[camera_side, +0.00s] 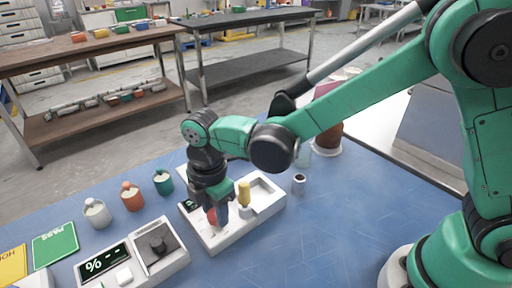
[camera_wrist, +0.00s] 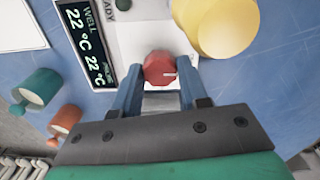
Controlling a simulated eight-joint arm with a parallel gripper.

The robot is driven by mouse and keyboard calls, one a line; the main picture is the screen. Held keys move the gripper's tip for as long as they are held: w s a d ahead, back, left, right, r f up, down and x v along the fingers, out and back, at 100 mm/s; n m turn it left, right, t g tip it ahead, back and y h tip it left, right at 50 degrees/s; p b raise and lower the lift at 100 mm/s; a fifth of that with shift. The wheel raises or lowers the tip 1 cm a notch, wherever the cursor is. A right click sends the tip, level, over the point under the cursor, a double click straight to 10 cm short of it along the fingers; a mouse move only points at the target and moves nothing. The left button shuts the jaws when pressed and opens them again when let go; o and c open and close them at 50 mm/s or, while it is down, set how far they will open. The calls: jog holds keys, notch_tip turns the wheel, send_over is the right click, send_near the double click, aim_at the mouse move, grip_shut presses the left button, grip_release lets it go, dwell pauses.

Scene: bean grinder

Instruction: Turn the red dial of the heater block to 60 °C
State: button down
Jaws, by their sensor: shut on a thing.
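The heater block is a white unit (camera_side: 240,236) on the blue table in the side view. Its red dial (camera_wrist: 159,68) sits between my fingers in the wrist view, with a pale pointer mark on its face; in the side view the dial (camera_side: 212,216) is partly hidden. My gripper (camera_wrist: 160,95) points down and is shut on the red dial, one blue finger on each side. The display (camera_wrist: 84,35) reads 22 °C under WELL and a second 22 °C beside it. A yellow cylinder (camera_wrist: 217,25) stands beside the dial on the block.
A white, an orange (camera_side: 131,196) and a green (camera_side: 162,182) bottle stand left of the block. A green PASS card (camera_side: 55,244) lies further left. A small cup (camera_side: 299,183) stands right of the block.

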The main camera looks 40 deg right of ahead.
jog(key=m, duration=0.3)
jog(key=shift+m, duration=0.4)
jog(key=m, duration=0.4)
jog(key=shift+m, duration=0.3)
jog(key=m, duration=0.4)
jog(key=shift+m, duration=2.1)
jog(key=shift+c, duration=2.3)
grip_release()
jog(key=shift+r, duration=2.85)
